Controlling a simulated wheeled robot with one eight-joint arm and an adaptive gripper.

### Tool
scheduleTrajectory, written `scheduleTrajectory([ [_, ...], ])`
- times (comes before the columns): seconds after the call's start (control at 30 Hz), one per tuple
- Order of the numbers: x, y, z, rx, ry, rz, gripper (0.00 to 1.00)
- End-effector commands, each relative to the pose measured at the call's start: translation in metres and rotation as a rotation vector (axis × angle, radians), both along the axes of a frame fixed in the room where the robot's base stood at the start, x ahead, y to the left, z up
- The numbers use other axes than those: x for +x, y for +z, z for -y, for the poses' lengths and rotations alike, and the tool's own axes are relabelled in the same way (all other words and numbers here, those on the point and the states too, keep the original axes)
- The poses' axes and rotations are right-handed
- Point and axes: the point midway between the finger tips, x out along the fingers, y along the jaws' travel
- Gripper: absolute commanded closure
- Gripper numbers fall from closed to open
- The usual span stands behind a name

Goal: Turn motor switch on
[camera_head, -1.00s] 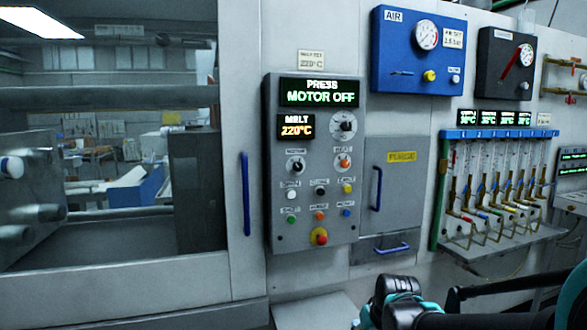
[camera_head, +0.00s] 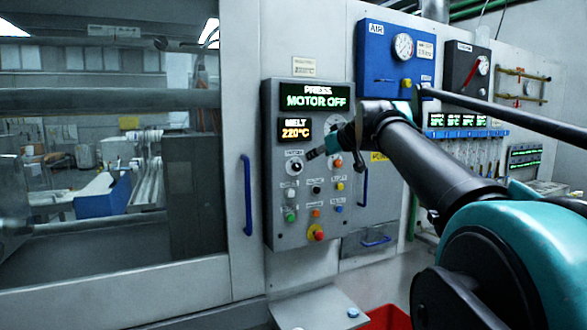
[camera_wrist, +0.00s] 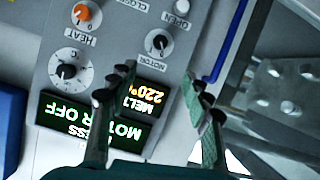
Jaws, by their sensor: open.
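The motor switch (camera_head: 294,166) is a round black knob on a white dial on the grey control panel (camera_head: 270,210). It also shows in the wrist view (camera_wrist: 158,42), where the panel is upside down and the label MOTOR is beside it. The display (camera_head: 316,97) reads PRESS MOTOR OFF. My gripper (camera_head: 312,154) is in front of the panel, just right of the switch and slightly above it in the head view. In the wrist view my gripper (camera_wrist: 158,75) has its fingers apart, with the knob beyond the gap between the tips. It holds nothing.
The heat knob (camera_wrist: 86,14) and another dial (camera_wrist: 69,68) are close by. Push buttons and a red-yellow emergency stop (camera_head: 316,232) are below. A blue door handle (camera_head: 247,195) stands left of the panel. A blue air box (camera_head: 375,60) is at upper right.

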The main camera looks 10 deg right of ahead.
Motion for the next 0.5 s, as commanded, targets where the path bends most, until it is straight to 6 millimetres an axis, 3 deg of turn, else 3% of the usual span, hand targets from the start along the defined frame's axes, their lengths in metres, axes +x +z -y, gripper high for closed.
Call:
scheduleTrajectory([
  [0.5,0.081,-0.035,-0.024,0.001,0.003,-0.002,0.51],
])
